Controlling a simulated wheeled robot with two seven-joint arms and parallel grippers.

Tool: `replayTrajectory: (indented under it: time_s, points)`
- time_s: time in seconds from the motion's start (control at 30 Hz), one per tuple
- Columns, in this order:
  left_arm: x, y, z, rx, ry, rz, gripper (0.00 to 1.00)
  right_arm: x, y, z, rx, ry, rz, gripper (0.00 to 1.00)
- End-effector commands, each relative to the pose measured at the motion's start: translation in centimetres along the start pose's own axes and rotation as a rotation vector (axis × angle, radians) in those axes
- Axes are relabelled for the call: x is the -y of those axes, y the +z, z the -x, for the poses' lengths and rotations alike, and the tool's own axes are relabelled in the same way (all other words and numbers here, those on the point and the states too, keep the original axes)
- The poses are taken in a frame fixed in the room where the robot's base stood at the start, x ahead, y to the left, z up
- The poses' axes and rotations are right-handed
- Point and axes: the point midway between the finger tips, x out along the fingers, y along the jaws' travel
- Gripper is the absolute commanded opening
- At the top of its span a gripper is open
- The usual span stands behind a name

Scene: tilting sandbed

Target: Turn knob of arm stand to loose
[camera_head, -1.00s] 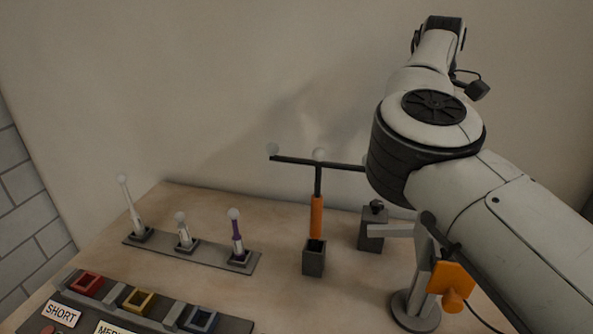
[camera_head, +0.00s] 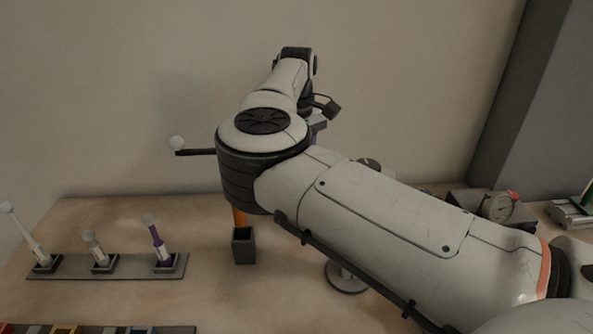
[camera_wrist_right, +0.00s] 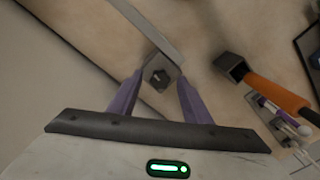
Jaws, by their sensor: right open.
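The arm stand's round grey base (camera_head: 348,280) shows below my right arm in the head view. My arm hides most of the stand there. In the right wrist view, a small grey block with a dark knob (camera_wrist_right: 159,78) sits at the end of a pale grey bar (camera_wrist_right: 146,30). My right gripper (camera_wrist_right: 158,84) is open, with its purple fingers on either side of the knob in the picture. Its height above the knob and any contact are unclear. My left gripper is out of view.
An orange-handled T-shaped tool stands in a dark socket (camera_head: 244,246), partly behind my arm; its orange handle (camera_wrist_right: 275,93) is near the gripper's right side. A grey rack (camera_head: 75,266) holds three ball-tipped pegs. A dial gauge (camera_head: 497,206) stands at right.

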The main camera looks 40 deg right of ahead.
Motion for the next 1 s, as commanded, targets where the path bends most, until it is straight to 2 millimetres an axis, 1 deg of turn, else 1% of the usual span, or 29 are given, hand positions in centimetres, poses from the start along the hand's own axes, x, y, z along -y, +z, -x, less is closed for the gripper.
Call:
replayTrajectory:
  time_s: [0.17, 0.2, 0.43, 0.77, 1.0]
  points:
    - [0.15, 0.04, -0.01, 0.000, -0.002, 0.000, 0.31, 0.01, 0.01, -0.04, 0.000, 0.000, 0.000, 0.45]
    - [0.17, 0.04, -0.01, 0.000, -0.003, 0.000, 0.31, 0.01, 0.01, -0.04, 0.000, 0.000, 0.000, 0.43]
    - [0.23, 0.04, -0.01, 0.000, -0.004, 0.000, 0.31, 0.00, 0.02, -0.01, 0.001, 0.000, 0.000, 0.04]
    - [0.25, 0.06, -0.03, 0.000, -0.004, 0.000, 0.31, 0.00, 0.01, 0.01, 0.001, 0.000, 0.042, 0.04]
    - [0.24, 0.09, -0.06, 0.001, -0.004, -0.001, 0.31, -0.02, 0.02, 0.02, 0.001, 0.000, 0.185, 0.04]
